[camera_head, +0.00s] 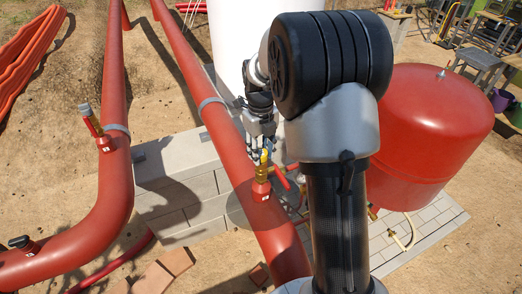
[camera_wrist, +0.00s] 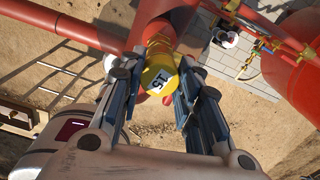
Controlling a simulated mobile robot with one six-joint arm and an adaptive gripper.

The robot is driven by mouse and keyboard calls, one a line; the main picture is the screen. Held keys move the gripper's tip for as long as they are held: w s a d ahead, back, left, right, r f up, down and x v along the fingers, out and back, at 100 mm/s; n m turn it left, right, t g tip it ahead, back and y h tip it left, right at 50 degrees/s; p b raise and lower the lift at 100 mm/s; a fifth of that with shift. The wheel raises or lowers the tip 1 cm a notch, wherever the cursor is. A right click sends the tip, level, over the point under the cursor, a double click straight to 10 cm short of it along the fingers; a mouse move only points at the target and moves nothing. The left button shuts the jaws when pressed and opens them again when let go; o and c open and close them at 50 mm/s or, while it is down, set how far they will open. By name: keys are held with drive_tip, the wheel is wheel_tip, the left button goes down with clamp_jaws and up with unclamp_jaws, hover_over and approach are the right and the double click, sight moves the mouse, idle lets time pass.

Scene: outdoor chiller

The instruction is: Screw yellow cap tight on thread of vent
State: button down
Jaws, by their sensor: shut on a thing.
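The yellow cap (camera_wrist: 161,75), marked with a dark "15", sits between the fingertips of my gripper (camera_wrist: 154,82) in the wrist view. My gripper is shut on it, with a finger at each side. In the head view my gripper (camera_head: 262,142) hangs just above the vent (camera_head: 261,182), a red and brass fitting on top of the thick red pipe. A small bit of the yellow cap (camera_head: 264,157) shows there, at the vent's top. The thread is hidden, and I cannot tell how far the cap is on it.
A second red pipe (camera_head: 115,90) with a fitting (camera_head: 95,128) runs at the left. A red tank (camera_head: 428,125) stands at the right and a white tank (camera_head: 235,35) behind my arm. Grey blocks (camera_head: 180,165) lie below the pipe.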

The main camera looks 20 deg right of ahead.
drive_tip(key=shift+f+m, duration=0.15)
drive_tip(key=shift+m, duration=0.75)
drive_tip(key=c, duration=1.1)
unclamp_jaws()
drive_tip(key=shift+o, duration=0.5)
